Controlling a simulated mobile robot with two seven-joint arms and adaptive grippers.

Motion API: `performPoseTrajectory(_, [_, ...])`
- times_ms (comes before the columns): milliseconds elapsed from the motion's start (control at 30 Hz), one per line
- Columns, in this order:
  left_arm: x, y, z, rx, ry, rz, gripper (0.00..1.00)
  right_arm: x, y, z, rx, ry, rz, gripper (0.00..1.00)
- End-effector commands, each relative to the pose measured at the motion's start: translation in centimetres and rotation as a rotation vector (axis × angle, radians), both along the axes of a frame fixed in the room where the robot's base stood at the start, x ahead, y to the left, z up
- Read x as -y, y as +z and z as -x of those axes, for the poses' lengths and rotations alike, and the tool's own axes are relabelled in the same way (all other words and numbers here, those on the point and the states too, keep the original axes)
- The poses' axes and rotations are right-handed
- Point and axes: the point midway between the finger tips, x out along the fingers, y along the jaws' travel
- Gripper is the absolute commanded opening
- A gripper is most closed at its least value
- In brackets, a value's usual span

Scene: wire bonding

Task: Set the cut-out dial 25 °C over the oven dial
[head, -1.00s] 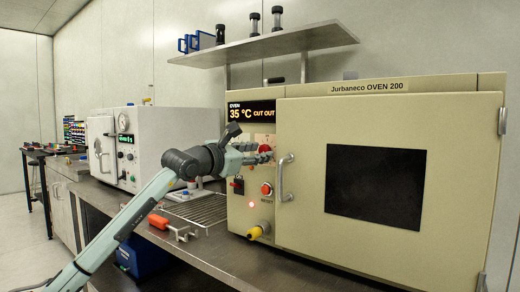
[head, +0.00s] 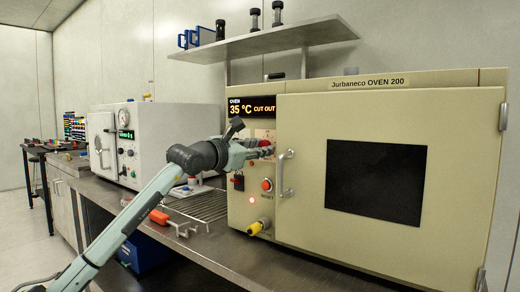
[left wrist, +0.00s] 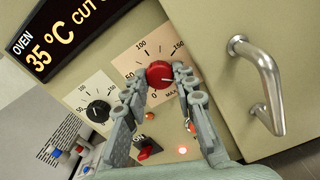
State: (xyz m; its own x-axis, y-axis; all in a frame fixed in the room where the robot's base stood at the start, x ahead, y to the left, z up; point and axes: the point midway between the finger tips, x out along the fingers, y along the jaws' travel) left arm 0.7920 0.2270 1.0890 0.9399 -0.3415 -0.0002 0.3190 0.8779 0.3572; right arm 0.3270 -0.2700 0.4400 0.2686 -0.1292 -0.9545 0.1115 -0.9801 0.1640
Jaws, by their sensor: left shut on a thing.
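The oven (head: 300,225) has two dials beside its door. The red dial (left wrist: 160,75), on a plate marked "MAX", is the cut-out dial by its look. The black dial (left wrist: 98,111), on a separate plate to its left in the left wrist view, looks like the oven dial. My left gripper (left wrist: 158,79) is shut on the red dial, one finger at each side. In the head view my gripper (head: 264,150) covers much of the dial panel. The display (head: 252,107) reads 35 °C and "CUT OUT". My right gripper is not in view.
The door handle (left wrist: 261,80) stands out to the right of my fingers. Below the dials are a red switch (left wrist: 147,147) and a lit lamp (head: 251,200). A shelf hangs above.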

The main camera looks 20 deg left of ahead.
Motion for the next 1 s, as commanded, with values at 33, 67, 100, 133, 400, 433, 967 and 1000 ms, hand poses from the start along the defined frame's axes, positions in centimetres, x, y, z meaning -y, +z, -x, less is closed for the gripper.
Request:
performPoseTrajectory(33, [0.0, -0.2, 0.0, -0.006, -0.001, 0.016, 0.0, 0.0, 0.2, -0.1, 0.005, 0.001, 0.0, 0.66])
performPoseTrajectory(67, [0.1, -0.2, 0.0, -0.011, -0.001, 0.028, 0.0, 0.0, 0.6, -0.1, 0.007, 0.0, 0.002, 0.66])
performPoseTrajectory(100, [0.1, -0.2, 0.0, -0.017, -0.001, 0.048, 0.0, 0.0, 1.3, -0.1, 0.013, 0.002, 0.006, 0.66])
performPoseTrajectory(133, [0.1, -0.2, 0.0, -0.023, -0.001, 0.064, 0.0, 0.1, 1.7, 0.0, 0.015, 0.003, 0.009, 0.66])
performPoseTrajectory(400, [0.1, -0.2, 0.0, -0.097, -0.001, 0.269, 0.0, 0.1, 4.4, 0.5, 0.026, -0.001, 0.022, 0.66])
performPoseTrajectory(433, [0.1, -0.3, 0.0, -0.108, -0.001, 0.295, 0.0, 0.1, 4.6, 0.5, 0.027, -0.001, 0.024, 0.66])
performPoseTrajectory(967, [0.1, 0.0, 0.0, -0.276, 0.0, 0.755, 0.0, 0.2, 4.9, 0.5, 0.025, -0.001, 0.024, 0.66])
performPoseTrajectory(1000, [0.1, 0.0, 0.0, -0.286, 0.0, 0.784, 0.0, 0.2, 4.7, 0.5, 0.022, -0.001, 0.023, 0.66])
